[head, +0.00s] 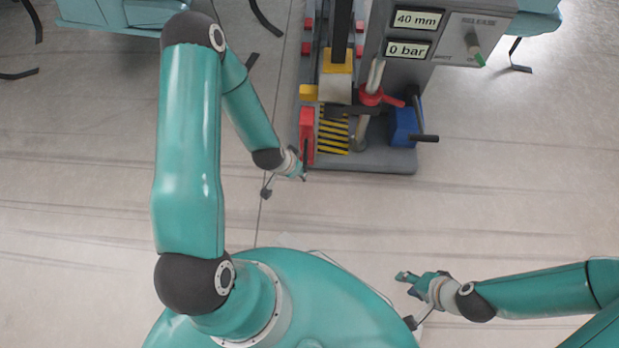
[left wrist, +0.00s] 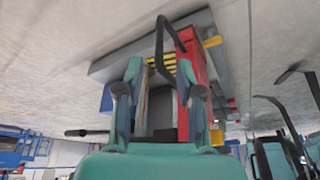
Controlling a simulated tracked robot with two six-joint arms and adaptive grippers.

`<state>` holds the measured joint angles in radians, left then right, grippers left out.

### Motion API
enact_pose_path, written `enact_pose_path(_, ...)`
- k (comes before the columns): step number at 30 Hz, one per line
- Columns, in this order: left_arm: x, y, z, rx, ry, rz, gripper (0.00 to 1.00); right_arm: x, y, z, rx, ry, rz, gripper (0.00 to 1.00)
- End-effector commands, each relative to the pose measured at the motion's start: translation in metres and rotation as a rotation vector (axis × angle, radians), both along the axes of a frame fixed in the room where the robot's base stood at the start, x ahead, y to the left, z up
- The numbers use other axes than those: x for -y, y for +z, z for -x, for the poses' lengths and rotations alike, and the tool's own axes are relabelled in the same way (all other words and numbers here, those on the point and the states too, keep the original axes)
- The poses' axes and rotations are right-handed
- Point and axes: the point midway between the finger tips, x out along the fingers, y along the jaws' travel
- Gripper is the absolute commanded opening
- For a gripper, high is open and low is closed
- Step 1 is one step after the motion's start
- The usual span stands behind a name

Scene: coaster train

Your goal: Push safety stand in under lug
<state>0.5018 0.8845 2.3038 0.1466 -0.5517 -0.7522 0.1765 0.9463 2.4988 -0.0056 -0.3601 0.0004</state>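The red safety stand (head: 306,130) stands at the left front of the grey press, beside a yellow-and-black striped patch (head: 333,135). In the left wrist view the red stand (left wrist: 190,58) has a dark looped handle (left wrist: 159,45). My left gripper (head: 302,177) is just in front of the stand. In its wrist view the two fingers (left wrist: 160,90) are spread, with the handle ahead between them; contact is unclear. A yellow-topped pale block (head: 337,85) sits above the striped patch; I cannot tell if it is the lug. My right gripper (head: 405,284) looks open and empty, low over the floor.
A panel reads 40 mm (head: 416,20) and 0 bar (head: 407,50), with a green-tipped knob (head: 475,45) beside it. A red lever (head: 380,98) and a blue block with a dark bar (head: 404,126) stand right of the striped patch. The floor in front is clear.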

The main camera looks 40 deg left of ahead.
Motion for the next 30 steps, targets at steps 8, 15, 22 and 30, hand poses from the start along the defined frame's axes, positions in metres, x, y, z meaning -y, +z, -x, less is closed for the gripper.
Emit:
enact_pose_path(8, 0.002, -0.057, -0.021, 0.0, -0.002, 0.0, 0.37, 0.0, -0.026, 0.0, 0.0, 0.0, 0.0, 0.4)
enact_pose_path(15, 0.003, -0.077, -0.031, 0.0, -0.001, 0.001, 0.37, 0.0, -0.034, 0.0, 0.0, 0.0, 0.0, 0.4)
enact_pose_path(22, 0.003, -0.079, -0.033, 0.0, -0.001, 0.001, 0.37, 0.0, -0.034, 0.0, 0.0, 0.0, 0.0, 0.4)
enact_pose_path(30, 0.003, -0.079, -0.033, 0.0, -0.002, 0.0, 0.14, 0.0, -0.034, 0.0, 0.0, 0.0, 0.0, 0.4)
